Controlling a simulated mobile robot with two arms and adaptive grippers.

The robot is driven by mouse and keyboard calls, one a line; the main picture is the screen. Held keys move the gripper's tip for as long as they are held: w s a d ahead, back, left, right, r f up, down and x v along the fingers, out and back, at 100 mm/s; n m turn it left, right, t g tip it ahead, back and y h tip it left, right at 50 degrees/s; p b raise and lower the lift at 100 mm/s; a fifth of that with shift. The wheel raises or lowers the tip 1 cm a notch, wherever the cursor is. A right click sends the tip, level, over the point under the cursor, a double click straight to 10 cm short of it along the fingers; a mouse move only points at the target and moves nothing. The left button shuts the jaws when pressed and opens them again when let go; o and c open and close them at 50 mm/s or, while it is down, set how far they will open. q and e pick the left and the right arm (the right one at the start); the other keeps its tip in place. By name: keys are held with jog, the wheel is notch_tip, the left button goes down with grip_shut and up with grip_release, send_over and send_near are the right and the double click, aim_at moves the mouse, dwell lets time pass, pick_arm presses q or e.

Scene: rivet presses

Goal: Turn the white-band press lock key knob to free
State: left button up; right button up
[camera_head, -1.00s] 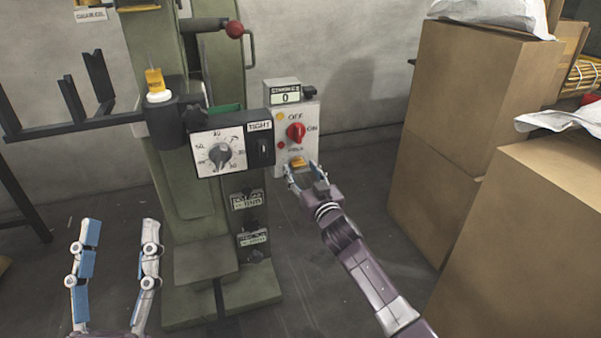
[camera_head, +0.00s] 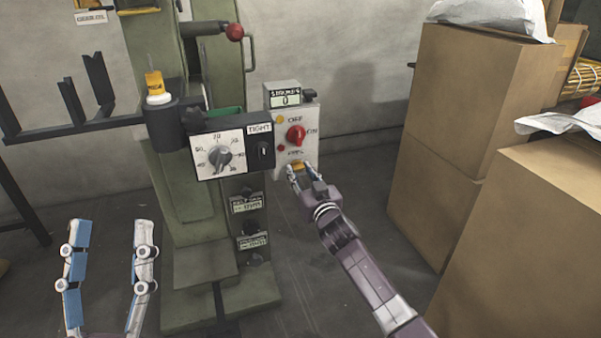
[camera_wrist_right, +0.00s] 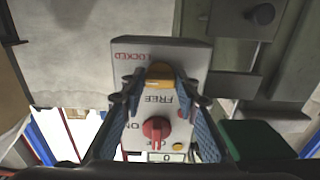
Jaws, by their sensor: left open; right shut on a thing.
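The lock key knob (camera_head: 298,166) is a small orange-yellow piece low on the pale control box of the green press (camera_head: 175,195). In the right wrist view the knob (camera_wrist_right: 160,75) sits between the words LOCKED and FREE, which appear upside down. My right gripper (camera_head: 303,174) is shut on the knob, with its fingers (camera_wrist_right: 160,82) on either side of it. The fingers partly hide the knob in the head view. Which mark the knob points to is unclear. My left gripper (camera_head: 108,228) is open and empty at the lower left, apart from the press.
A red selector (camera_head: 296,135) with OFF and ON marks sits above the knob, under a counter reading 0 (camera_head: 285,99). A dial box (camera_head: 220,156) stands to its left. Cardboard boxes (camera_head: 460,100) stand on the right. A dark rack (camera_head: 75,128) is on the left.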

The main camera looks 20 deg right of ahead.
jog(key=n+p, duration=0.2)
jog(key=n, duration=0.2)
jog(key=shift+r, duration=0.1)
jog(key=n+p, duration=0.2)
jog(key=n, duration=0.4)
jog(key=shift+n, duration=0.4)
jog(key=n, duration=0.3)
jog(key=shift+n, duration=0.3)
pick_arm(q)
jog(key=w+a+f+g+y, duration=0.1)
jog(key=f+g+y, duration=0.1)
jog(key=f+g, duration=0.4)
jog(key=w+a+f+g+y, duration=0.1)
jog(key=f+g, duration=0.4)
jog(key=f, duration=1)
jog(key=shift+w+f+g+y, duration=0.35)
jog(key=shift+w+g+y, duration=0.05)
jog(key=shift+w, duration=0.2)
pick_arm(e)
jog(key=shift+n, duration=1.8)
pick_arm(q)
jog(key=shift+f, duration=0.1)
pick_arm(e)
jog(key=o, duration=1.1)
pick_arm(q)
jog(key=shift+s, duration=0.1)
pick_arm(e)
jog(key=shift+o, duration=0.2)
